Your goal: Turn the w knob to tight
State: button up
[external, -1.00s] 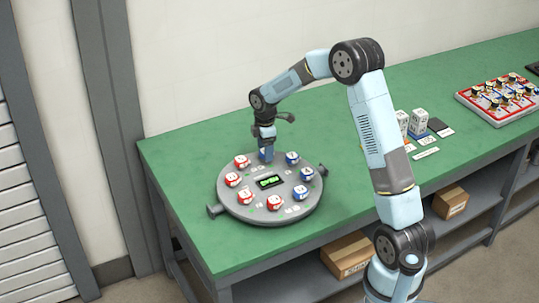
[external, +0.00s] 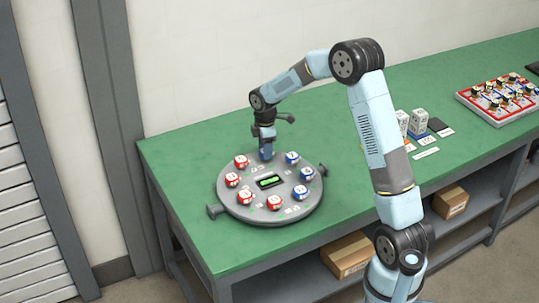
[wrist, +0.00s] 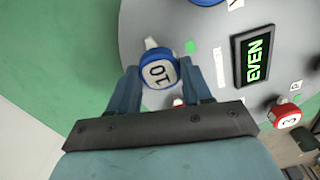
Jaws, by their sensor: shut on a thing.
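A blue-rimmed knob with a white face marked 10 (wrist: 158,72) sits on the round grey panel (external: 238,208), at its far edge. My gripper (wrist: 160,76) comes down over this knob and is shut on it, one finger on each side. In the external view my gripper (external: 266,154) hides most of that knob. A white pointer tab sticks out from the knob at the upper left in the wrist view. A green mark (wrist: 190,47) lies on the panel just right of the knob. I cannot read which label belongs to the knob.
A dark display (wrist: 256,58) reads EVEN in green at the panel's middle. Several red and blue knobs ring it, including a red one marked 3 (wrist: 286,115). The green bench (external: 175,165) is clear around the panel. White boxes (external: 418,120) and a red-rimmed tray (external: 500,97) stand to the right.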

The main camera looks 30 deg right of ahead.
jog(key=shift+m, duration=0.3)
jog(key=m, duration=0.3)
jog(key=shift+m, duration=0.4)
jog(key=m, duration=0.4)
jog(key=shift+m, duration=0.3)
jog(key=m, duration=0.4)
jog(key=shift+m, duration=2.2)
jog(key=o, duration=1)
jog(key=shift+o, duration=0.2)
jog(key=shift+r, duration=0.1)
